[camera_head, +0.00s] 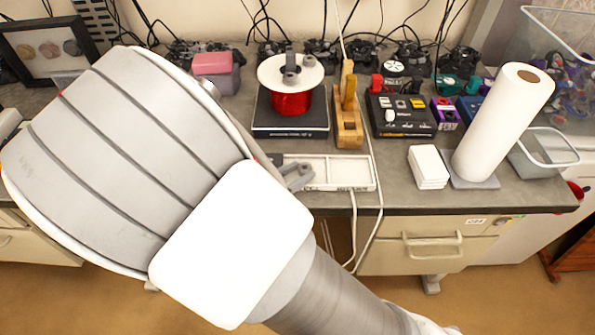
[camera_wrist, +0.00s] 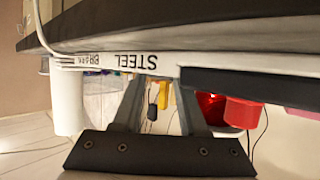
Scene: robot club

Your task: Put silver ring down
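A white compartmented tray (camera_head: 345,187) lies near the front of the grey bench in the head view. In the wrist view its edge strip (camera_wrist: 168,66) is upside down, with the word STEEL and a second, blurred label. My gripper (camera_head: 297,176) is at the tray's left end in the head view. In the wrist view my gripper (camera_wrist: 161,85) has its two grey fingers apart, with their tips close to the strip below the STEEL label. I see no silver ring in either view; the fingertips and tray's left part are partly hidden.
A red spool (camera_head: 291,104) stands on a black base (camera_head: 290,130) behind the tray. A wooden stand (camera_head: 348,132), a black control box (camera_head: 400,115), a white box stack (camera_head: 428,167) and a paper roll (camera_head: 503,125) are nearby. A white cable (camera_head: 378,190) passes the tray's right end.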

